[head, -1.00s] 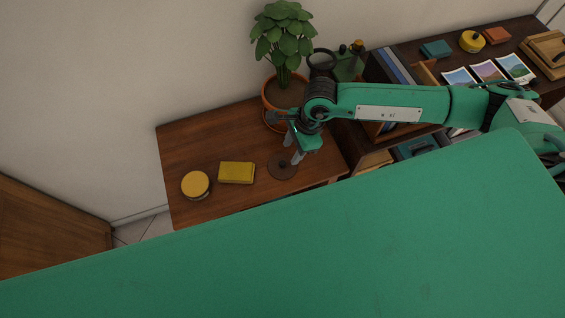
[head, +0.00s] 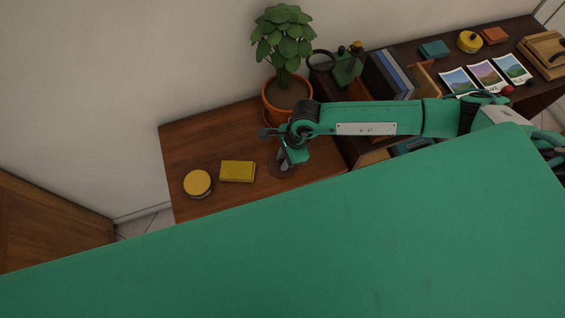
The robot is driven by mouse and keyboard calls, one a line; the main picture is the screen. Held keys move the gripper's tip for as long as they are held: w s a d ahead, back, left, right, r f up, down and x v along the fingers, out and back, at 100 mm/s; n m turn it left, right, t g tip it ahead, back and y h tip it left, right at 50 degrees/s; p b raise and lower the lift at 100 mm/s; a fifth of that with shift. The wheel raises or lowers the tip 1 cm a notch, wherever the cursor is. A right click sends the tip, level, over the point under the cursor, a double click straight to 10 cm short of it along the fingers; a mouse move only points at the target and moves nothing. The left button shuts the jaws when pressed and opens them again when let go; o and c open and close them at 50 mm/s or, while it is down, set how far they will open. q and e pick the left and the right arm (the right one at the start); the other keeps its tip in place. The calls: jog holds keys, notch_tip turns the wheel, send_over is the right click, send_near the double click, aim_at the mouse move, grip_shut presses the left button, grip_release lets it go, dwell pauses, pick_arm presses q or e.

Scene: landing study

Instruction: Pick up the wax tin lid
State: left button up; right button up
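A round yellow tin (head: 197,182) and a yellow block (head: 237,171) lie to the left of the lid. My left gripper is not in view.
A potted plant (head: 285,82) stands at the back of the table. A shelf unit on the right holds books (head: 388,76), picture cards (head: 487,76) and a wooden box (head: 546,52). The table's left part is clear behind the yellow things.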

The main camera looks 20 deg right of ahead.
grip_shut()
